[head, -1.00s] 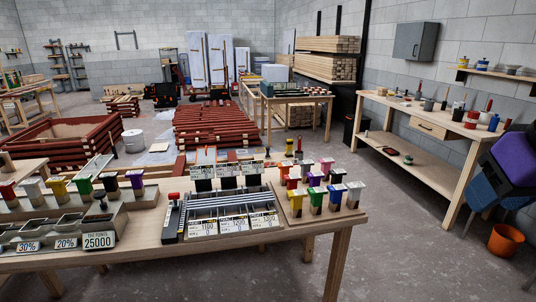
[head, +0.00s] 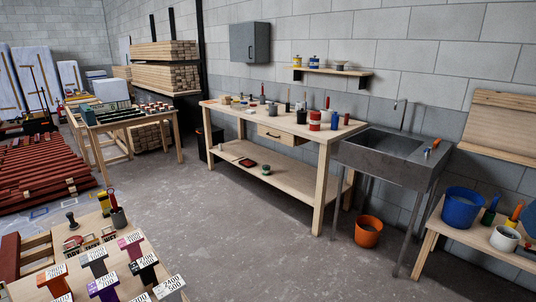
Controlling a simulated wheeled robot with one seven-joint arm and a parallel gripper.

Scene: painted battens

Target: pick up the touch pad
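I cannot clearly pick out a touch pad. A small flat dark and red item (head: 246,162) lies on the lower shelf of the workbench by the right-hand wall, and it is too small to name. A small dark round pot with a greenish top (head: 266,169) stands beside it on that shelf. My gripper is not in view.
The workbench (head: 222,108) carries pots, brushes and cans. A grey sink (head: 385,155) stands right of it, with an orange bucket (head: 368,231) below. A low bench (head: 450,232) holds a blue bucket (head: 461,207). Numbered coloured blocks (head: 103,287) fill the near left. Grey floor between is clear.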

